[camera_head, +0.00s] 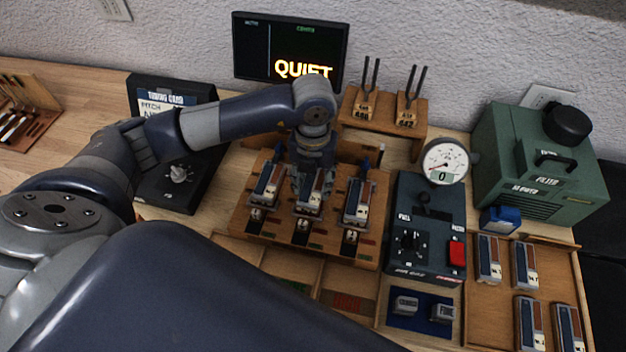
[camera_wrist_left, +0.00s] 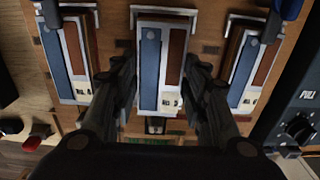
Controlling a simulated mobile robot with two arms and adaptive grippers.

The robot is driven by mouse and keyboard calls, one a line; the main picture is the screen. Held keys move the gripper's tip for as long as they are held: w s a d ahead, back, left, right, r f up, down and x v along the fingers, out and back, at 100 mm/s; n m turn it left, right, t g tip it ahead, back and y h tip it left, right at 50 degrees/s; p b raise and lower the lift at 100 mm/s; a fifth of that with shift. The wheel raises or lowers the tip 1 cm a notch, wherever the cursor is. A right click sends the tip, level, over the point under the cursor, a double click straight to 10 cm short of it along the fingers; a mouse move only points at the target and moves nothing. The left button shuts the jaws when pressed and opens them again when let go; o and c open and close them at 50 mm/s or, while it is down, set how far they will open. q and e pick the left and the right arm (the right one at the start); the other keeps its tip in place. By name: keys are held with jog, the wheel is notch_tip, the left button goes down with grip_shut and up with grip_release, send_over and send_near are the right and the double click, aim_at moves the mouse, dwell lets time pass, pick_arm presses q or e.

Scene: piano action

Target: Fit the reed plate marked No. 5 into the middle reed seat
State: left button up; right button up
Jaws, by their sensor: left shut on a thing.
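My left gripper (camera_head: 306,190) is over the wooden reed block (camera_head: 270,233), shut on the middle reed plate (camera_head: 311,203). In the left wrist view the gripper (camera_wrist_left: 160,78) has a finger on each long side of this plate (camera_wrist_left: 151,65), which has a blue and a brown strip. Similar plates are in the left seat (camera_head: 267,187) and the right seat (camera_head: 356,200). My right gripper is out of view.
A tray (camera_head: 483,308) at the right holds several more reed plates. A dark control box (camera_head: 425,205) with a gauge (camera_head: 445,161) stands close right of the block. Tuning forks (camera_head: 409,88) stand behind it. A screen (camera_head: 290,50) reads QUIET.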

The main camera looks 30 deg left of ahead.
pick_arm(q)
jog(key=shift+f+b, duration=0.55)
jog(key=shift+b, duration=0.15)
dwell(0.6)
dwell(0.4)
jog(key=o, duration=1.2)
notch_tip(320, 180, up, 12)
dwell(0.4)
